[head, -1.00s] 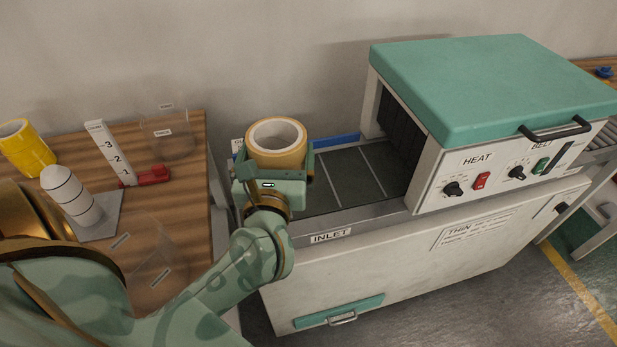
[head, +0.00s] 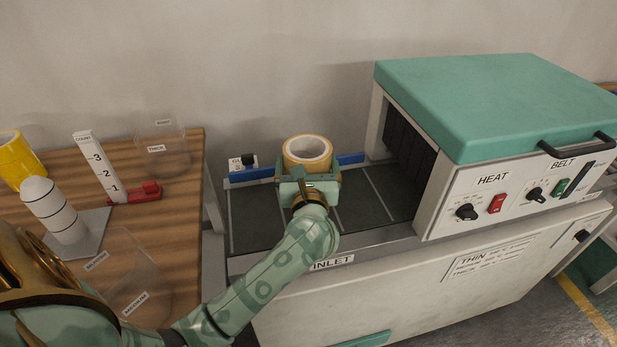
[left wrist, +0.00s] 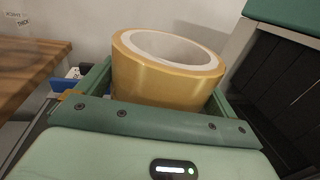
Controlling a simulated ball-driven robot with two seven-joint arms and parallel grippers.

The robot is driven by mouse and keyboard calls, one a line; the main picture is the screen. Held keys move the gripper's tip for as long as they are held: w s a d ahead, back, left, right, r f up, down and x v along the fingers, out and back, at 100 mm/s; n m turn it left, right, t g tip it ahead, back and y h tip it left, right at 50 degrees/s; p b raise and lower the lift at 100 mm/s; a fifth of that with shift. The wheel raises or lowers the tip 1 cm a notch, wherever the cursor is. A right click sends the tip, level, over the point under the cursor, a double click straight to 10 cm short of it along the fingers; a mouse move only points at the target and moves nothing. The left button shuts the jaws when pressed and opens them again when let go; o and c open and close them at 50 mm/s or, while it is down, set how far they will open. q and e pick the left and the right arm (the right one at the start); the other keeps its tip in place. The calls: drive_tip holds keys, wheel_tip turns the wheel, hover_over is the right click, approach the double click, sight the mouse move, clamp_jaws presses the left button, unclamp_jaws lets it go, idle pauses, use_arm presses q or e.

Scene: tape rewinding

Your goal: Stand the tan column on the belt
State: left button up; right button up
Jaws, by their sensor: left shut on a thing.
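The tan column (head: 308,150) is a short upright roll with a white inner core, in the head view above the belt (head: 258,212). My left gripper (head: 309,172) is shut on it, with a finger on each side. In the left wrist view the tan column (left wrist: 168,78) stands upright between the green fingers (left wrist: 165,95). Its lower part is hidden by the gripper, so I cannot tell whether it touches the belt. The belt is dark with pale cross lines and leads into the machine's opening. My right gripper is not in view.
The teal-topped machine (head: 480,95) with its dark curtained opening stands right of the column. A blue rail (head: 350,158) runs along the belt's back edge. The wooden table (head: 185,225) at left holds a yellow roll (head: 18,160), a white striped column (head: 55,210) and a count gauge (head: 98,168).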

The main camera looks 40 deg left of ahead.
use_arm(q)
wheel_tip(320, 180, down, 3)
drive_tip(key=shift+r+b, duration=0.15)
drive_tip(key=shift+b, duration=0.15)
drive_tip(key=shift+f, duration=0.2)
drive_tip(key=o, duration=1)
drive_tip(key=p+v, duration=0.2)
drive_tip(key=v, duration=1)
drive_tip(key=shift+d+r, duration=0.1)
drive_tip(key=shift+r, duration=0.05)
